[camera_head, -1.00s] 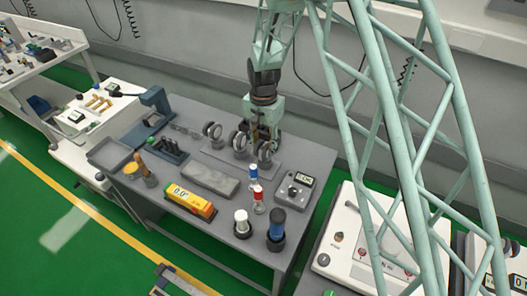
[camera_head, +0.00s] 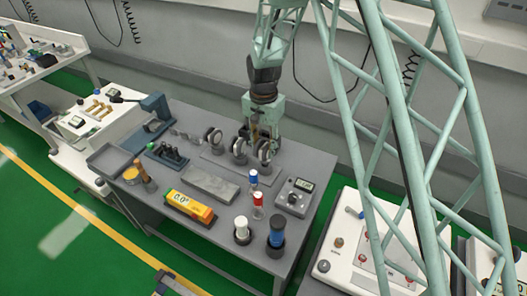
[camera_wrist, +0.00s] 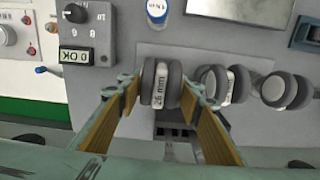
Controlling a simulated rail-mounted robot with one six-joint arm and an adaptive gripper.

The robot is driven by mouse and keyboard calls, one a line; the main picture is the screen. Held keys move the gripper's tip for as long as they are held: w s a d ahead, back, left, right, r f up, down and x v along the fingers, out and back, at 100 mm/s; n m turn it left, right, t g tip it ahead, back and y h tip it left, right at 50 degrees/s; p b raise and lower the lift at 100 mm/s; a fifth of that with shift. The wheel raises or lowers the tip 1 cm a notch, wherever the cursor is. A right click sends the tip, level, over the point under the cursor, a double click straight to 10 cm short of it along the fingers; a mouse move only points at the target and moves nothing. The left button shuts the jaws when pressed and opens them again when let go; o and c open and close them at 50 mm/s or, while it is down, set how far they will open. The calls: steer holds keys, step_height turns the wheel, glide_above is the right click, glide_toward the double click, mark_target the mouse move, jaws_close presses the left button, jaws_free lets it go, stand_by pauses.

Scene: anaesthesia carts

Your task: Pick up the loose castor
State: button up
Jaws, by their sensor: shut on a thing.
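My gripper (camera_head: 262,140) points down at the back of the grey bench. It is shut on the rightmost of three grey-wheeled castors. This castor (camera_wrist: 160,84) has a white middle marked "26 mm" and sits between the two tan finger pads in the wrist view. It also shows partly behind my fingers in the head view (camera_head: 264,153). Two similar castors stand to its left in the head view, the middle one (camera_head: 239,148) and the far one (camera_head: 213,137). In the wrist view they are on the right. Any gap beneath the held castor is hard to judge.
The bench holds a meter (camera_head: 295,196), red-capped (camera_head: 258,206) and blue-capped (camera_head: 253,178) bottles, a yellow instrument (camera_head: 190,207), a grey slab (camera_head: 211,184), and white (camera_head: 242,231) and blue (camera_head: 276,235) cylinders. A neighbouring castor (camera_wrist: 222,85) is close to one finger.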

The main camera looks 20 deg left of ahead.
steer(key=s+d+r, duration=0.2)
steer(key=s+d, duration=0.6)
steer(key=s, duration=0.5)
steer(key=shift+s+d, duration=0.2)
steer(key=shift+s, duration=0.1)
stand_by(0.7)
steer(key=w+d+f+n, duration=0.1)
steer(key=w+d, duration=0.3)
steer(key=d, duration=0.7)
steer(key=w+d+f, duration=0.1)
steer(key=w+d, duration=0.4)
steer(key=d, duration=0.6)
steer(key=w+d+f+n, duration=0.1)
steer(key=w+d, duration=0.4)
steer(key=d, duration=0.7)
steer(key=shift+f+n, duration=0.2)
steer(key=shift+n, duration=0.1)
steer(key=shift+w, duration=0.1)
stand_by(0.3)
